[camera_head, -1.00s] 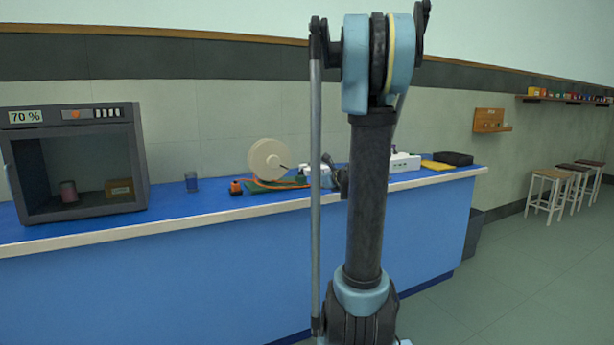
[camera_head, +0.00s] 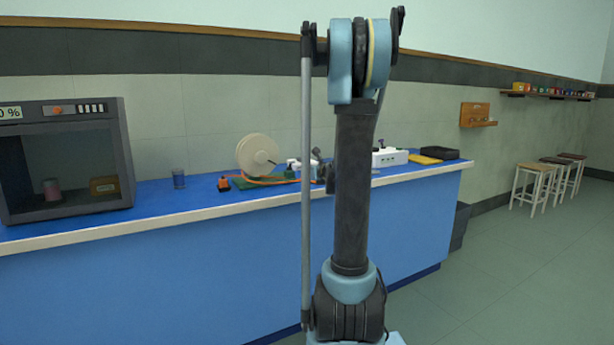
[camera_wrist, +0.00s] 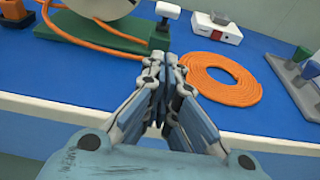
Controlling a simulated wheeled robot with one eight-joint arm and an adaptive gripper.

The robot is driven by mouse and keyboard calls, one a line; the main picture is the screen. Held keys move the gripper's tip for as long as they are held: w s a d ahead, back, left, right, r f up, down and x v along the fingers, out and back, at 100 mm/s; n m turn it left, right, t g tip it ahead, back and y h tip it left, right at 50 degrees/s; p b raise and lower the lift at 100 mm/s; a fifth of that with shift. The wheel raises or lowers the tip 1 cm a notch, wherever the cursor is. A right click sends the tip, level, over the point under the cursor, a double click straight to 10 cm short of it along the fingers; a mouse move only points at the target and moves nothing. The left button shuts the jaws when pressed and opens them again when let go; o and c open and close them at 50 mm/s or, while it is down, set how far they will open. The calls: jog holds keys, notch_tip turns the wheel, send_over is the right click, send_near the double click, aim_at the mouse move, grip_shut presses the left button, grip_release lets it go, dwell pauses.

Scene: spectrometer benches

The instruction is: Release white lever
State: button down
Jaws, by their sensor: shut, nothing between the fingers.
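A white-topped lever (camera_wrist: 168,10) on a dark stem stands at the top of the wrist view, by the right end of a green base (camera_wrist: 95,34). I take it for the white lever. The green base carries a pale reel (camera_wrist: 100,6), which also shows in the head view (camera_head: 258,155). My gripper (camera_wrist: 165,62) is shut and empty. It appears just below the lever in the wrist view, apart from it.
An orange hose coil (camera_wrist: 220,80) lies flat right of my gripper, and its loose end runs left. A white box (camera_wrist: 215,27) with a red mark stands behind it. A grey stand (camera_wrist: 295,72) is at the right. The blue bench (camera_head: 150,205) has bare room in front.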

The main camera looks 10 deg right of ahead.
aim_at(290, 165)
jog(key=x, duration=0.7)
jog(key=shift+a, duration=0.1)
jog(key=shift+w+a+r, duration=0.2)
jog(key=shift+w+r, duration=0.5)
jog(key=shift+w, duration=0.2)
jog(key=shift+w+a+r, duration=0.2)
jog(key=shift+w+r, duration=0.15)
jog(key=shift+w, duration=0.2)
jog(key=shift+d+r, duration=0.1)
jog(key=shift+d, duration=0.1)
